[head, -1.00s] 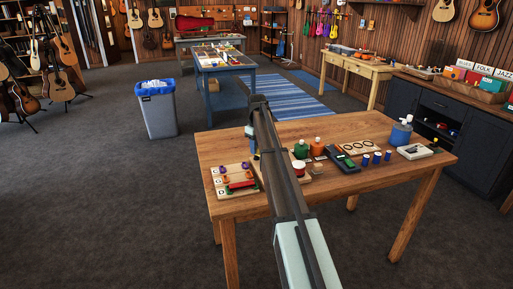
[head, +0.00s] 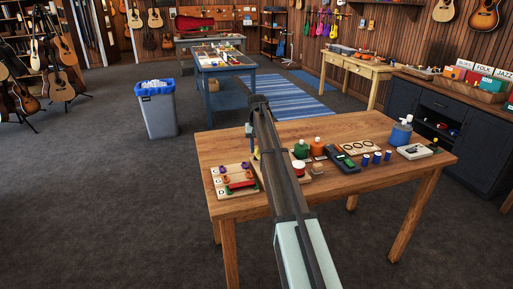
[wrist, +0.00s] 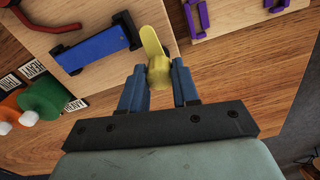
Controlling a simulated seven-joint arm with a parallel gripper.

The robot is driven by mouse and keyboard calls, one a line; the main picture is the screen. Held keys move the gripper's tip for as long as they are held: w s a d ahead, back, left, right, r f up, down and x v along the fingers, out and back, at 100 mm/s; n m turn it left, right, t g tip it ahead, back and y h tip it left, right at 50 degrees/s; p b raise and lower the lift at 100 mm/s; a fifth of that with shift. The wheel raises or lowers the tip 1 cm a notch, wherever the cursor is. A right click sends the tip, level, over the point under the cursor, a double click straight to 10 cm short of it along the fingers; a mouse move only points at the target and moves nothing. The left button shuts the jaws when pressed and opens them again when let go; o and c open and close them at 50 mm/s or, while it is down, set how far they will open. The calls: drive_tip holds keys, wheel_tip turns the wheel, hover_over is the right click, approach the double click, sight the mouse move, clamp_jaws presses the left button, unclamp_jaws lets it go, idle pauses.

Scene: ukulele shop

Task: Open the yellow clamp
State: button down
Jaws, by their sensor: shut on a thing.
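The yellow clamp shows in the wrist view as a flat yellow arm and a rounded yellow grip (wrist: 160,72). Its grip end sits between the blue fingers of my gripper (wrist: 160,88), which is shut on it. The flat yellow arm points up in the picture, beside a blue block on a pale wooden board (wrist: 112,15). In the head view a small bit of yellow (head: 256,154) shows left of my arm, near my gripper (head: 251,142). My arm hides most of the clamp and its board there.
A board with purple and red clamps (head: 234,181) lies to the left on the wooden table (head: 335,195). The table's front right is clear.

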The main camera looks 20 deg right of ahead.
sight(257, 147)
drive_tip(key=m, duration=0.4)
drive_tip(key=shift+m, duration=1.9)
drive_tip(key=c, duration=0.8)
unclamp_jaws()
wheel_tip(257, 147, up, 14)
drive_tip(key=shift+d+f, duration=0.1)
